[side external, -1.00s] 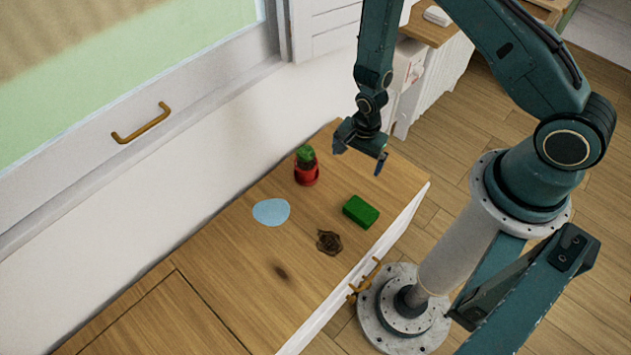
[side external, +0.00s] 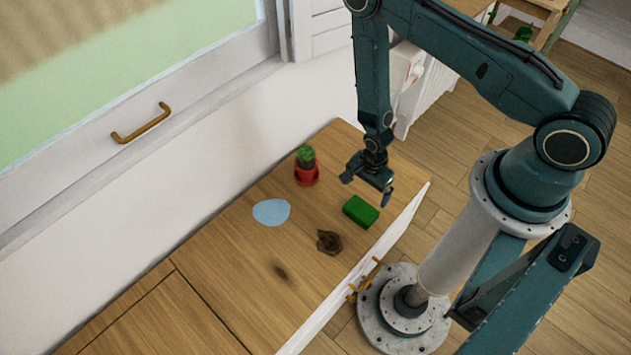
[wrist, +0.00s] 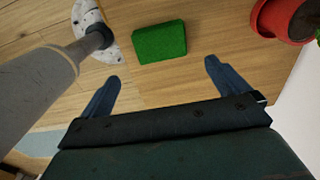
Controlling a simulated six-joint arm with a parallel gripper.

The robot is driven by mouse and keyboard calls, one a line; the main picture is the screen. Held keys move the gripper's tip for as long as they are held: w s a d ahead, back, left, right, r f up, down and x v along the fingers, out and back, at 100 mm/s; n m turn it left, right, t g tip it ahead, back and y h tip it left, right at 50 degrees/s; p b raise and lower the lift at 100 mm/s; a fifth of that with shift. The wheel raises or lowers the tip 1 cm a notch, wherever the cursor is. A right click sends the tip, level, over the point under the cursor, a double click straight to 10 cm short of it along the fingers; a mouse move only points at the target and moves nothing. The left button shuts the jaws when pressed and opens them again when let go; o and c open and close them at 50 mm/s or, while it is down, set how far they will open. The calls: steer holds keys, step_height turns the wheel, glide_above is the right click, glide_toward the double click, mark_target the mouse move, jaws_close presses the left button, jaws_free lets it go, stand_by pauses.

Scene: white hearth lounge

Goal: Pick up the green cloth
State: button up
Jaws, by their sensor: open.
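The green cloth (side external: 361,211) looks like a thick, folded rectangular pad. It lies flat on the wooden top, near its right edge in the side view. In the wrist view the cloth (wrist: 160,42) is in full sight, just beyond the fingertips and roughly centred between them. My gripper (side external: 367,188) is open and empty, above the top and close to the cloth's far side. Its two spread blue fingers also show in the wrist view (wrist: 162,70). No contact with the cloth is visible.
A red pot (side external: 306,175) with a green plant stands left of my gripper. A pale blue flat disc (side external: 271,212) and a crumpled brown thing (side external: 329,242) lie on the wooden top (side external: 230,270). The near left part of the top is clear.

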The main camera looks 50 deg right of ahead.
glide_above(361, 209)
steer(key=shift+s+d+f, duration=0.1)
steer(key=shift+f, duration=3.4)
steer(key=shift+f, duration=0.1)
steer(key=shift+f, duration=2.5)
steer(key=c, duration=0.7)
steer(key=shift+r, duration=0.15)
step_height(361, 209, up, 20)
